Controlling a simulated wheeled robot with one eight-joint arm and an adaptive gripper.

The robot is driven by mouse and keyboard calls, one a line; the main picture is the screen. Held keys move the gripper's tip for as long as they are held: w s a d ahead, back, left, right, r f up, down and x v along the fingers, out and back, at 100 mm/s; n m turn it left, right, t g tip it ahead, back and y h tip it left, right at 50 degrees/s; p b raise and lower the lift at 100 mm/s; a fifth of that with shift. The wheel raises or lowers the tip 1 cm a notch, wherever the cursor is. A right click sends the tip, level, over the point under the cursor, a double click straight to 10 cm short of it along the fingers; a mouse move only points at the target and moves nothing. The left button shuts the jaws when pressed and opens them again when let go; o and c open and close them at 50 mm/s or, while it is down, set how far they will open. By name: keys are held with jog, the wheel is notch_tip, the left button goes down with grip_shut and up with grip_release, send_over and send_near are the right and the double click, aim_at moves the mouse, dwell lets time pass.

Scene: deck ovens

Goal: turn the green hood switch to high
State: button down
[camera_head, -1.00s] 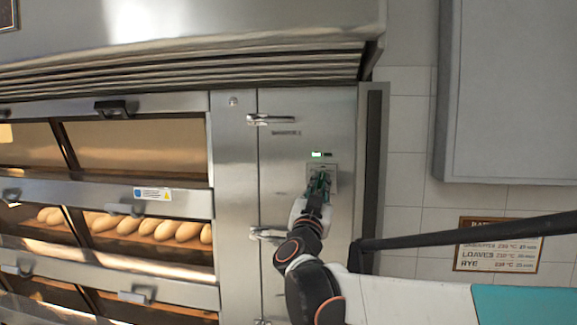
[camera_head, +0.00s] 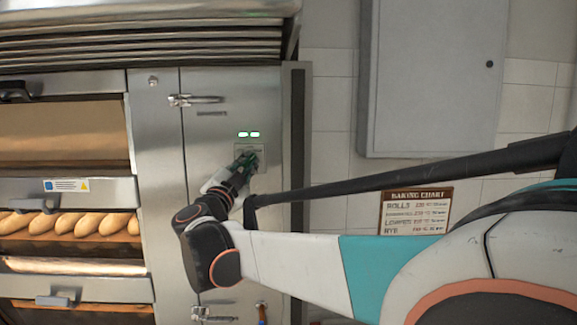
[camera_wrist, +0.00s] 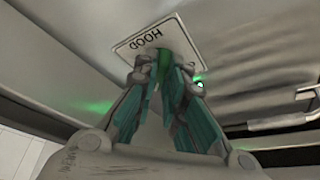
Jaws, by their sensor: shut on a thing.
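The green hood switch (camera_wrist: 163,62) shows in the wrist view between my fingertips, on a pale plate (camera_wrist: 143,38) lettered HOOD. My gripper (camera_wrist: 165,72) is shut on the switch, and its fingers hide most of the knob. In the head view my gripper (camera_head: 248,158) is at the switch plate (camera_head: 249,147) on the steel oven panel. Two green lamps (camera_head: 249,134) are lit just above the plate. The switch's exact setting is hidden by the fingers.
Oven decks with loaves (camera_head: 70,224) are at the left. A door latch (camera_head: 193,100) sits up and left of the plate. A grey wall cabinet (camera_head: 433,75) and a baking chart (camera_head: 415,210) are on the tiled wall at the right.

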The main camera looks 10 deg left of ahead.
dwell(0.3)
jog(key=c, duration=1.7)
grip_release()
jog(key=shift+o, duration=0.2)
jog(key=o, duration=0.6)
jog(key=r, duration=0.6)
jog(key=shift+w+a+r, duration=0.15)
jog(key=shift+w+a, duration=0.05)
jog(key=shift+w, duration=0.05)
jog(key=shift+c, duration=0.2)
jog(key=r, duration=0.3)
jog(key=shift+s+d+r, duration=0.2)
jog(key=shift+s, duration=0.2)
jog(key=c, duration=0.6)
jog(key=shift+o, duration=0.2)
jog(key=shift+w+a+r, duration=0.1)
jog(key=shift+w, duration=0.2)
jog(key=shift+s, duration=0.15)
